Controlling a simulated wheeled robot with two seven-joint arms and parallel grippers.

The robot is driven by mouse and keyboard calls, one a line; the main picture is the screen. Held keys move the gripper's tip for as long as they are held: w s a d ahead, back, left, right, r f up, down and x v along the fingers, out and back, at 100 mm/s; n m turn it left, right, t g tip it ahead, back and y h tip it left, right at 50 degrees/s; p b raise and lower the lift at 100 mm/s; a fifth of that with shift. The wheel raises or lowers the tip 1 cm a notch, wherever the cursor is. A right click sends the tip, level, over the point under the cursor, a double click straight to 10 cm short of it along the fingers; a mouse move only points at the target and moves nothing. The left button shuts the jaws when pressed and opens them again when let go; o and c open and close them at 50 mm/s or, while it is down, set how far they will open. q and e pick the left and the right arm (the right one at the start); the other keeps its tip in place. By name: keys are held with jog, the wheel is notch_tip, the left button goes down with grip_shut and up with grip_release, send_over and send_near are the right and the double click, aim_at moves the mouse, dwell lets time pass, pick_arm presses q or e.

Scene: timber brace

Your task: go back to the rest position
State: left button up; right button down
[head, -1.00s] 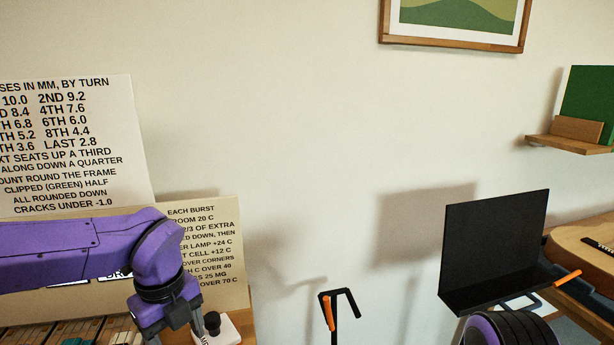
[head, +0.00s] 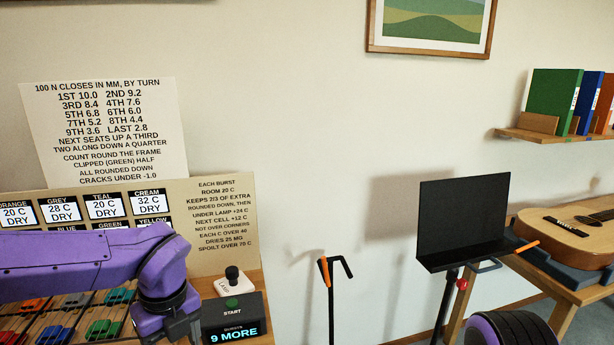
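My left arm comes in from the left in the head view, purple with a dark wrist. Its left gripper (head: 180,327) points down at the bottom edge, and its fingertips are cut off or hidden, so its opening does not show. It is over the right part of the bench, just left of a dark box reading "9 MORE" (head: 233,318). My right gripper is out of view; only a round purple and black part, probably of my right arm, shows at the bottom right.
A board with colour labels (head: 222,230) and a white text sheet (head: 105,130) stand behind the bench. To the right are a thin stand (head: 330,290), a black music stand (head: 462,220) and a guitar (head: 570,230) on a table.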

pick_arm(q)
jog(key=s+a+f+m+t+y, duration=0.1)
jog(key=a+f+m+y, duration=0.4)
jog(key=f, duration=0.4)
jog(key=s+a+f+m+y, duration=0.2)
jog(key=a+f+m, duration=0.3)
jog(key=f+m, duration=0.35)
jog(key=s+d+f+m+t+h, duration=0.2)
jog(key=s+f+m+h, duration=0.2)
jog(key=s+f+m, duration=1.3)
jog(key=s+m, duration=0.1)
jog(key=m, duration=0.6)
